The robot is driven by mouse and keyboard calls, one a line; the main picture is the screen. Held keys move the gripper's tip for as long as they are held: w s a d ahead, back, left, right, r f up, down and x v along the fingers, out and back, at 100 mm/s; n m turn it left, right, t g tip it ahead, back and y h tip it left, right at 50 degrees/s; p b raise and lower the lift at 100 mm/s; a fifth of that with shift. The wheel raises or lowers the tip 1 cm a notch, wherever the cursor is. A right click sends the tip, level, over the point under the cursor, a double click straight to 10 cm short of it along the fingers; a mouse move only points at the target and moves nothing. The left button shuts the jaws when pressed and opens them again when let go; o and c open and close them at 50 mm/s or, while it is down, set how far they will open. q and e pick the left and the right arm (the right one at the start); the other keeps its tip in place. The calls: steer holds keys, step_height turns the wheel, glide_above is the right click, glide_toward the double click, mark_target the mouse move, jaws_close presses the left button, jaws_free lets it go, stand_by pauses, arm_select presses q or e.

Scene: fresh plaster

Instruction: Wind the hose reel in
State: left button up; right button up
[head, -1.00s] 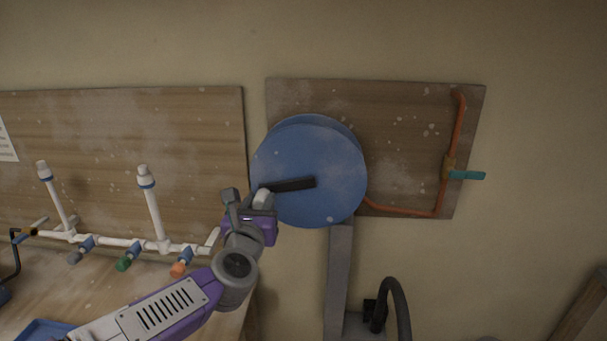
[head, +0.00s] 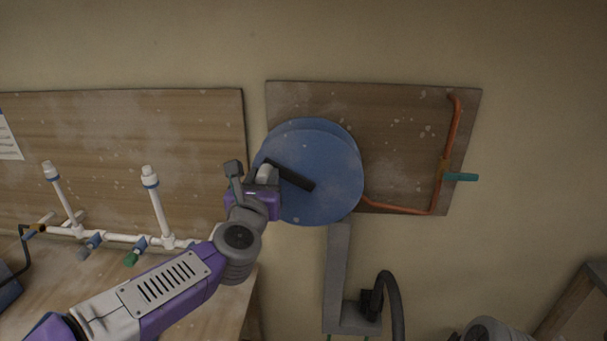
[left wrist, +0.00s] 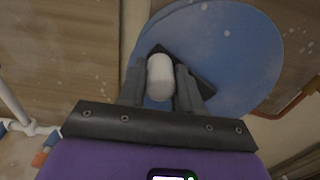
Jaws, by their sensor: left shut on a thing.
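The blue hose reel (head: 335,190) stands in front of the wooden wall panel, on a grey post. Its black crank arm (head: 291,175) runs from the middle of the disc up and left to a pale knob (head: 265,172). My left gripper (head: 254,172) is at the reel's left edge, shut on the knob. In the left wrist view the white knob (left wrist: 160,77) sits between the two grey fingers, with the black crank (left wrist: 196,70) and blue disc (left wrist: 232,50) behind it. The fingers hide part of the crank. My right gripper is not in view.
A copper pipe (head: 452,135) with a teal lever (head: 460,177) is on the panel (head: 400,110) right of the reel. White pipes with valves (head: 110,238) stand on the bench at left. A black hose (head: 392,290) curves at the grey post's foot (head: 338,270).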

mark_target(307, 164)
arm_select(q)
steer(key=shift+d+f, duration=0.2)
steer(key=shift+f, duration=0.05)
steer(key=d+r+p, duration=0.3)
steer(key=shift+r, duration=0.15)
steer(key=shift+d+r, duration=0.15)
steer(key=shift+d, duration=0.1)
steer(key=d, duration=0.1)
steer(key=d+p, duration=0.1)
steer(key=d, duration=0.3)
steer(key=shift+r, duration=0.4)
steer(key=shift+a, duration=0.1)
